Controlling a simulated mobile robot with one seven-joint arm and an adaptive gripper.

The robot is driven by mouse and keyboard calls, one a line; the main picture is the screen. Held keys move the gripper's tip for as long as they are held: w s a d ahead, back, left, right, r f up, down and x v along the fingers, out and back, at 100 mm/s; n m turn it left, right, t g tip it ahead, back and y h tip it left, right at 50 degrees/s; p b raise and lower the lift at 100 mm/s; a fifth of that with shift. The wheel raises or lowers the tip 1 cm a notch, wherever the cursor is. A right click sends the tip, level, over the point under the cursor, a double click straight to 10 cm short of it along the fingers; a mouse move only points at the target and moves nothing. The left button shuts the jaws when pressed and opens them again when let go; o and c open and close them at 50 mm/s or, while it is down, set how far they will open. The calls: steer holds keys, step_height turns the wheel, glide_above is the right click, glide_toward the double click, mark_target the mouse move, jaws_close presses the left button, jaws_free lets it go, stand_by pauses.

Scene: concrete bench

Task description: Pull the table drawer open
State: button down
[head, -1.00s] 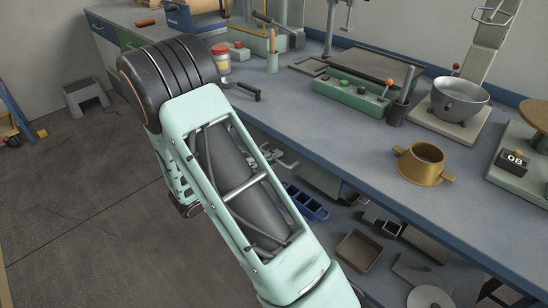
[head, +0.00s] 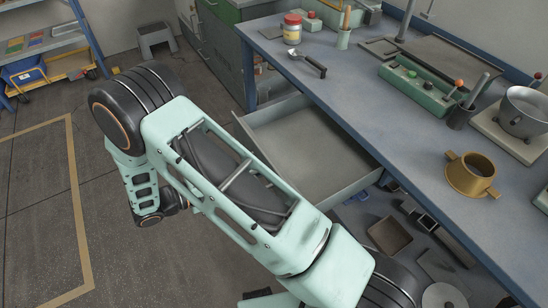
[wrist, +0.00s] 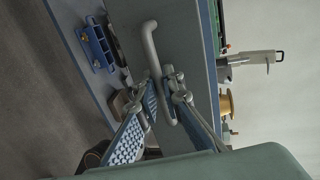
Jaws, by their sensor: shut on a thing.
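The grey table drawer (head: 305,150) stands well out from under the blue-edged bench in the head view, its empty interior showing. My arm covers part of its near side. In the wrist view the drawer's flat grey front (wrist: 192,50) fills the middle, with a pale bar handle (wrist: 151,48) on it. My gripper (wrist: 162,84) has its two fingers closed on the handle, one on each side of the bar. My gripper is hidden behind my arm in the head view.
On the bench top (head: 340,85) are a black-handled tool (head: 308,63), a jar (head: 292,28), a green control box (head: 425,85) and a brass pot (head: 470,175). A lower shelf holds a brown tray (head: 390,235). Open floor (head: 40,190) lies at the left.

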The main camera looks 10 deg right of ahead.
steer(key=shift+f+v, duration=0.15)
steer(key=shift+v, duration=0.55)
steer(key=shift+f+v, duration=0.1)
steer(key=shift+v, duration=0.6)
steer(key=c, duration=2.1)
jaws_free()
steer(key=v, duration=1.2)
steer(key=shift+a, duration=0.1)
